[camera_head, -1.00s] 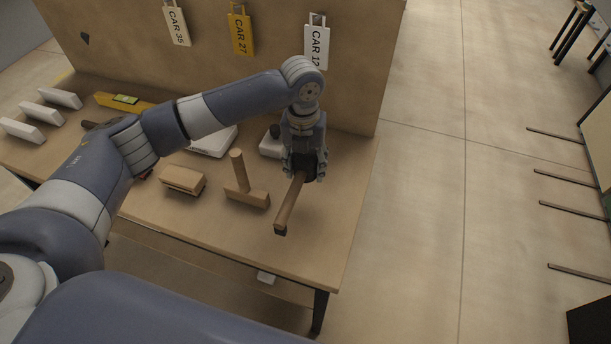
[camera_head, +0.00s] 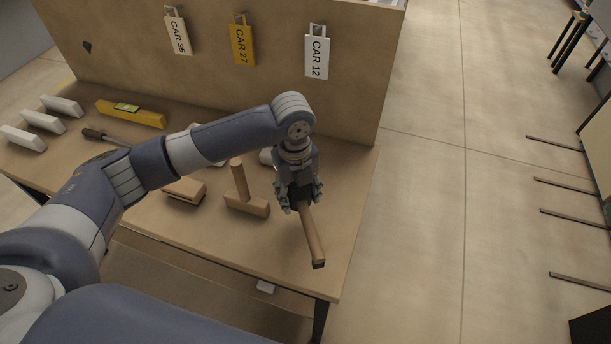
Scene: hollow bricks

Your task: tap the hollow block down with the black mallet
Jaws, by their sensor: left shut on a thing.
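My left gripper (camera_head: 299,201) hangs over the right part of the table, pointing down. It is shut on a tool with a wooden handle (camera_head: 312,235), which looks like the black mallet. A dark part sits between the fingers, and the handle slants toward the table's front edge, ending in a dark tip. I cannot tell whether it touches the table. I cannot make out a hollow block for certain in this view. My right gripper is not in view.
A wooden mallet (camera_head: 247,205) stands head-down just left of my gripper, with a wooden block (camera_head: 186,191) beside it. A yellow level (camera_head: 131,113), a screwdriver (camera_head: 94,134) and white blocks (camera_head: 43,121) lie at left. A board with CAR tags (camera_head: 316,57) stands behind.

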